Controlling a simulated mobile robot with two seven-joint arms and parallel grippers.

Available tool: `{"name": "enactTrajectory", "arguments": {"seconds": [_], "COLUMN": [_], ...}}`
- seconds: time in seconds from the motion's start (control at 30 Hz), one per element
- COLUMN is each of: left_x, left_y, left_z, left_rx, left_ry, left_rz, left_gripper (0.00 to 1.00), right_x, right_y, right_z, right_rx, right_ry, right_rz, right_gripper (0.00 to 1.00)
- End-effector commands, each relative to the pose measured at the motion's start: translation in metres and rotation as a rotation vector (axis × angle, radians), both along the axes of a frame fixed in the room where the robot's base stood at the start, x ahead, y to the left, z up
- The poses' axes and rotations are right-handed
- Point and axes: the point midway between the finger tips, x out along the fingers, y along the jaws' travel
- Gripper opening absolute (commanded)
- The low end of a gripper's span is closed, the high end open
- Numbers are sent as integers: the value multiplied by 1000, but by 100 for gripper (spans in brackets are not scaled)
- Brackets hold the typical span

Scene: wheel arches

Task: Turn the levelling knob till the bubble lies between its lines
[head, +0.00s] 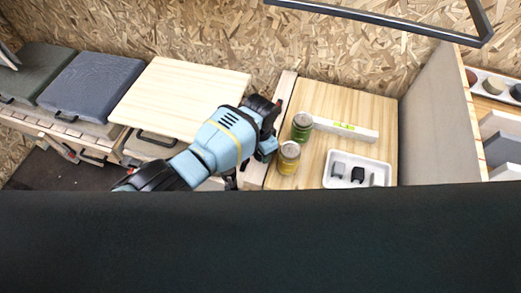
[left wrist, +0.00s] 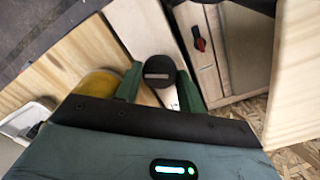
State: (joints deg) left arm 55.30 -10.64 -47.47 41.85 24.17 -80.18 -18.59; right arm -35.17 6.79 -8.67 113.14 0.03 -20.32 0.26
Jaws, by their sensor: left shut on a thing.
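The levelling knob (left wrist: 158,69), dark and round with a pale slot across its face, shows in the left wrist view. My left gripper (left wrist: 159,82) has its green fingers on both sides of the knob and is shut on it. In the head view my left gripper (head: 266,150) is at the left edge of the wooden worktop, and the knob is hidden there. A white bar with a yellow-green level vial (head: 344,126) lies on the worktop behind the jars. The bubble and its lines are too small to read. My right gripper is not in view.
A green jar (head: 302,126) and a yellow jar (head: 288,158) stand close right of my left gripper. A white tray (head: 336,182) with small parts is farther right. A pale board (head: 180,95) lies left of my arm. A grey panel (head: 440,125) bounds the worktop's right side.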

Motion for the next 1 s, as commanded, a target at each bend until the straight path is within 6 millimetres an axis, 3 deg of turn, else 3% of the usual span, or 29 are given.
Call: {"name": "enactTrajectory", "arguments": {"seconds": [0.5, 0.53, 0.67, 1.0], "left_x": [1, 1, 1, 1], "left_y": [-1, -1, -1, 0], "left_z": [1, 1, 1, 3], "left_rx": [-1, -1, -1, -1], "left_ry": [-3, -3, -3, -3], "left_rz": [18, 18, 17, 17], "left_gripper": [16, 42, 59, 61], "right_x": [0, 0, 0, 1], "right_y": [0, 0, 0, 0], "right_z": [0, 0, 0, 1], "right_rx": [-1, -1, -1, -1], "right_ry": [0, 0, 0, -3], "right_rz": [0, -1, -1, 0], "right_gripper": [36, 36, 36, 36]}}
